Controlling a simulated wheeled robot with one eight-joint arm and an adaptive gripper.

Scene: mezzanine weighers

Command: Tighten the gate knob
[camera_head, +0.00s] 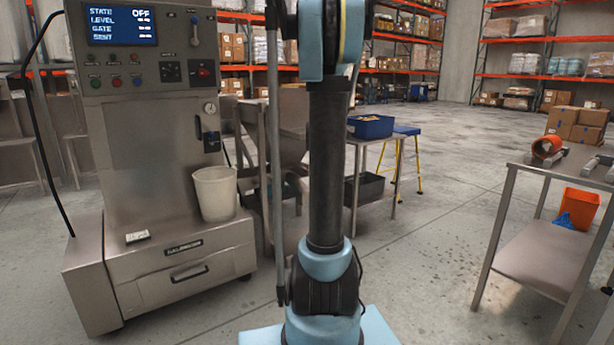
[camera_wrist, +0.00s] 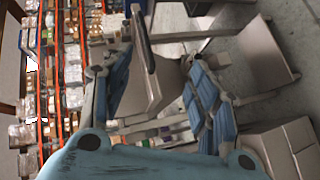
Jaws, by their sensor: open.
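A steel weigher cabinet (camera_head: 150,150) stands at the left in the head view. Its screen (camera_head: 122,25) reads STATE OFF and lists LEVEL, GATE and SENT; the smaller values are blurred. A dark fitting (camera_head: 211,142) with a small lever sits on its right front, below a round gauge (camera_head: 210,108). A dark control with a red part (camera_head: 203,71) is higher up. I cannot tell which part is the gate knob. My gripper (camera_wrist: 165,75) is open in the wrist view, with nothing seen between its fingers. In the head view the gripper itself is out of sight.
A white bucket (camera_head: 215,192) stands on the cabinet's lower ledge, above a drawer (camera_head: 185,270). A steel table (camera_head: 530,245) is at the right, with an orange bin (camera_head: 578,208) on its lower shelf. A blue bin (camera_head: 370,127) stands behind my arm. Open floor lies between.

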